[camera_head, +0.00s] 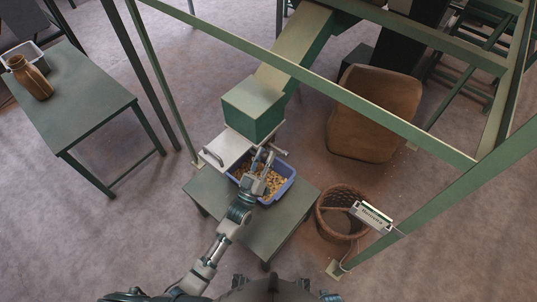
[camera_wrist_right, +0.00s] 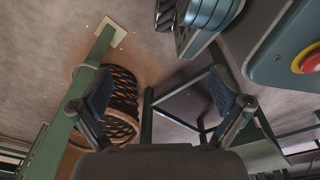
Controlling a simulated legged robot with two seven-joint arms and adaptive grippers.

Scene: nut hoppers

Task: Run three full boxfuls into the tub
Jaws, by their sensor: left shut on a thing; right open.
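A green box (camera_head: 254,104) sits at the lower end of a sloping green chute. Below it a blue tub (camera_head: 283,190) stands on a low green table and holds many brown nuts (camera_head: 274,183). My left gripper (camera_head: 263,159) reaches over the tub, just below the green box. It is shut, apparently on the lever (camera_head: 279,151) at the box's base; the arm partly hides the grip and some nuts. My right gripper (camera_wrist_right: 158,95) shows in the right wrist view, open and empty, with its fingers wide apart.
The low table (camera_head: 270,232) has bare room in front of the tub. A brown sack (camera_head: 374,113) is behind. A side table (camera_head: 80,100) holds a jug (camera_head: 30,79).

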